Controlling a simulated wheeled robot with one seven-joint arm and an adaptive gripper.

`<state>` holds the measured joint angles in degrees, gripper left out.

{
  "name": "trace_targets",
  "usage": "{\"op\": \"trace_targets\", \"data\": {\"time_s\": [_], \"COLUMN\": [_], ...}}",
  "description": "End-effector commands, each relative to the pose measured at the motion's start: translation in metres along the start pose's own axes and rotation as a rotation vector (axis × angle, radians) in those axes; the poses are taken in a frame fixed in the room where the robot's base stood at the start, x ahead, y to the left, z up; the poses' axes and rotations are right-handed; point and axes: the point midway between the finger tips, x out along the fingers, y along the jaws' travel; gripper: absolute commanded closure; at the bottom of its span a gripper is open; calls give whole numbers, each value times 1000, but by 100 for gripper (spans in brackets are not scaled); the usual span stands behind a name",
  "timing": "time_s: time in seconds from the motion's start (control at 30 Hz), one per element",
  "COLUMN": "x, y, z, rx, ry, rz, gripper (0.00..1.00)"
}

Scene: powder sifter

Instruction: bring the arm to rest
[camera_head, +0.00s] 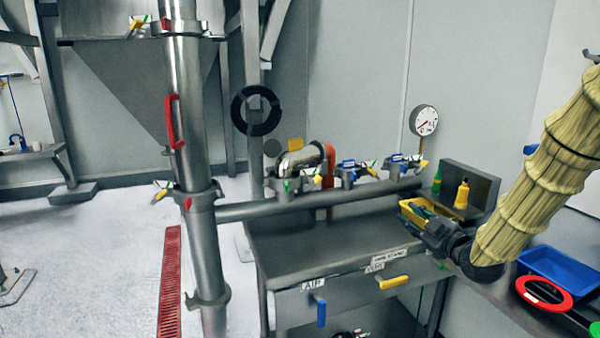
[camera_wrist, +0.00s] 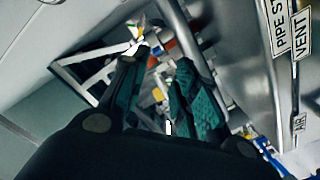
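My arm, in a tan ribbed sleeve, comes down from the upper right in the head view. My gripper (camera_head: 420,221) is at its dark lower end, above the steel bench (camera_head: 290,250) and just in front of a yellow tray (camera_head: 409,207). In the wrist view my gripper (camera_wrist: 157,92) shows two teal-padded fingers standing apart. Nothing is seen held between them; pipework and clamps show through the gap. The exact height of the fingertips over the bench is hard to tell.
A steel pipe (camera_head: 320,203) with several clamps runs over the bench to an upright column (camera_head: 203,248). A yellow bottle (camera_head: 461,196) stands behind my gripper. A blue bin (camera_head: 558,267) and a red ring (camera_head: 544,293) lie at right. Yellow (camera_head: 394,282) and blue (camera_head: 321,312) handles project at the bench front.

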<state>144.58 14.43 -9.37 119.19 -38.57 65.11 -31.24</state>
Motion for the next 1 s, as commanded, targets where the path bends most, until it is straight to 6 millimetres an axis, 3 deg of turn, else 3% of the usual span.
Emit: {"op": "trace_targets", "data": {"time_s": [0.37,0.57,0.77,1.0], "x": [-10,-36,-90,-178], "y": [-74,-141,-230,-328], "z": [50,96,148,191], "rx": [138,264,426,596], "ry": [-155,-314,-543,-833], "rz": [-77,-135,-200,-255], "gripper": [71,71,71,71]}}
